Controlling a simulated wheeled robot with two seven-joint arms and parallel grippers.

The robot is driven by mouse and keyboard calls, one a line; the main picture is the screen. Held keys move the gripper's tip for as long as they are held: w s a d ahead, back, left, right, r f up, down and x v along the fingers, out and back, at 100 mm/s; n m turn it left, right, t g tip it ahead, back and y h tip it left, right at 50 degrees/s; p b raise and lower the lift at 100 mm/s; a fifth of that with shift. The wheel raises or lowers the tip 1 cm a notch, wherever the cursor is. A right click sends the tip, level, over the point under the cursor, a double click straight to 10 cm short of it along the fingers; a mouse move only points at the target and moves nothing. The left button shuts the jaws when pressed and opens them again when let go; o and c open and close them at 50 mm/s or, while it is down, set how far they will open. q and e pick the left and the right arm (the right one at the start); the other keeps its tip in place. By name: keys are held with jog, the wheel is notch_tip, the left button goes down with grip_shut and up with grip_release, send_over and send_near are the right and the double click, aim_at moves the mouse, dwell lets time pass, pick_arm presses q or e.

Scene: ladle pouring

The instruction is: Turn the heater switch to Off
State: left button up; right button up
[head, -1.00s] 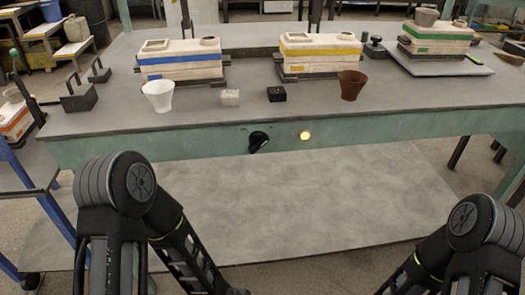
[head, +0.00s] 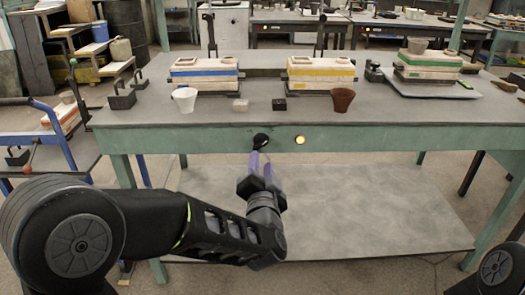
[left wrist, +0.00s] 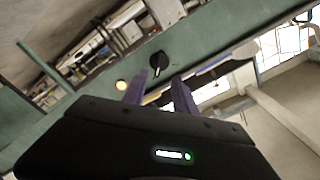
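The heater switch (head: 261,141) is a black round knob on the green front apron of the table. It also shows in the left wrist view (left wrist: 157,60), with its grip bar visible; no Off mark can be read. My right gripper is out of view.
The grey tabletop (head: 330,115) holds a white cup (head: 185,99), a brown cup (head: 342,100), two small blocks and several striped molds, like the blue-striped one (head: 204,75). A lower grey shelf (head: 370,205) lies under the table. Space before the apron is open.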

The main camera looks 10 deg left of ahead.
aim_at(261, 146)
pick_arm(q)
jog(key=shift+w, duration=0.1)
jog(key=b+x, duration=0.1)
jog(key=x, duration=0.5)
jog(key=shift+w+f+b, duration=0.15)
jog(key=shift+w+b, duration=0.05)
jog(key=shift+b, duration=0.1)
jog(key=shift+w+a, duration=0.2)
jog(key=shift+w, duration=0.4)
grip_shut()
